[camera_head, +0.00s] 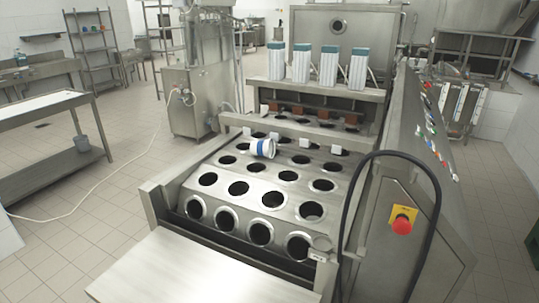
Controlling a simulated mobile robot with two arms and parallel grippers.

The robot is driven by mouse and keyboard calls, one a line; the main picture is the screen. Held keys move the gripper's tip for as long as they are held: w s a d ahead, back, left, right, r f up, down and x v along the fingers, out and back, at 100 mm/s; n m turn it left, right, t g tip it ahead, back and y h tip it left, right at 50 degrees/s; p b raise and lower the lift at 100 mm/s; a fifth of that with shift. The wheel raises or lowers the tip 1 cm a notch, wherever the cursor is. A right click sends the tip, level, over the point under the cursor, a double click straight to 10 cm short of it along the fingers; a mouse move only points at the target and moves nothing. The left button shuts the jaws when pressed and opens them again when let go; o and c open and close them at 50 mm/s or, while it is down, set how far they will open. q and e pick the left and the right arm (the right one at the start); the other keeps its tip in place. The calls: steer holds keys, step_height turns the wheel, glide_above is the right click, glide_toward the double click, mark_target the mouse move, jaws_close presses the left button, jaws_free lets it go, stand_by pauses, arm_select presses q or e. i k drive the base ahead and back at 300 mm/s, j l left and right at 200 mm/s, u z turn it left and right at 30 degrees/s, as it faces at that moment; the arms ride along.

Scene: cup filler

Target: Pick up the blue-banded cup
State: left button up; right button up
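The blue-banded cup (262,148) is white with a blue band. It lies tilted on its side on top of the perforated metal conveyor of the cup filler (215,172), near the rear rows of holes. Whether part of it sits in a hole is too small to tell. Neither of my grippers shows in the head view.
A steel shelf (140,262) juts out at the front of the filler. A black hose (437,195) and a red emergency button (401,225) are on the right side. Several white and teal boxes (329,66) stand behind.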

mark_target(263, 147)
steer(key=j+z, duration=0.2)
steer(key=j, duration=0.4)
steer(key=j+z, duration=0.2)
steer(key=j, duration=0.35)
steer(key=k+j+z, duration=0.2)
steer(key=j, duration=0.4)
steer(key=j+z, duration=0.2)
steer(key=j, duration=0.35)
steer(key=j+z, duration=0.15)
steer(key=j, duration=0.35)
steer(key=j+z, duration=0.2)
steer(key=j, duration=0.3)
steer(key=j+z, duration=0.15)
steer(key=j, duration=0.4)
steer(key=j+z, duration=0.2)
steer(key=j, duration=0.3)
steer(key=k+j+z, duration=0.15)
steer(key=j, duration=0.35)
steer(key=k+j+z, duration=0.2)
steer(key=j, duration=0.25)
steer(key=i+j+z, duration=0.2)
steer(key=j+z, duration=0.15)
steer(key=j, duration=0.65)
steer(key=i+j+z, duration=0.1)
steer(key=j+z, duration=0.25)
steer(key=j, duration=0.6)
steer(key=j+z, duration=0.35)
steer(key=j, duration=0.7)
